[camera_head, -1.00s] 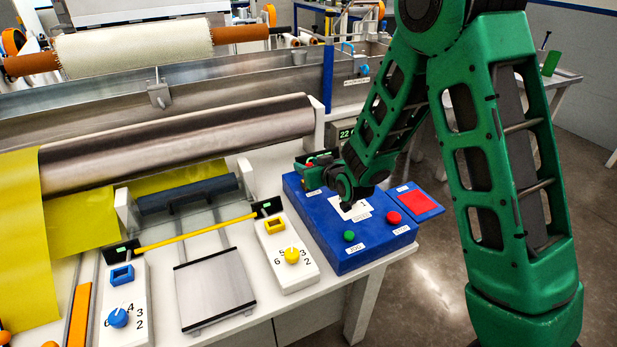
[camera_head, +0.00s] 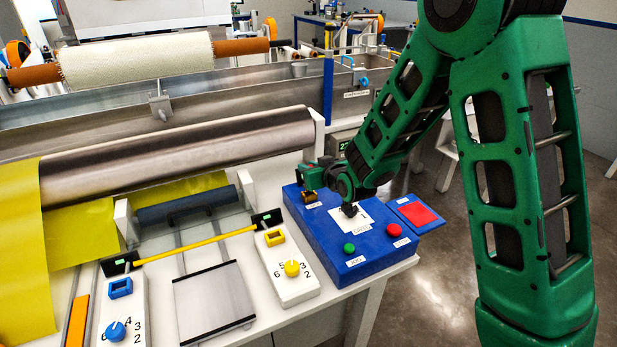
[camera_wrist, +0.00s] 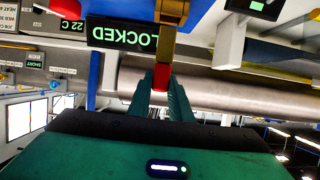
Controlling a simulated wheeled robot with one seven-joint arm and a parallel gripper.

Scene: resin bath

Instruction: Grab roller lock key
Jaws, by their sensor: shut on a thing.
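The roller lock key shows in the wrist view as a small red grip (camera_wrist: 160,78) below a brass-coloured part (camera_wrist: 166,45). My gripper (camera_wrist: 161,88) is shut on the red grip, one green finger on each side. A dark display reading LOCKED (camera_wrist: 122,36) is beside the brass part. In the head view my gripper (camera_head: 311,178) is low over the far left corner of the blue control box (camera_head: 365,252). The fingertips and key are too small there to make out clearly.
The box carries green (camera_head: 349,248) and red (camera_head: 394,230) buttons. A large red pad (camera_head: 419,214) lies on its right. A steel roller (camera_head: 180,150) runs left of my gripper. A white switch panel (camera_head: 296,285) stands nearer. Open floor is at right.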

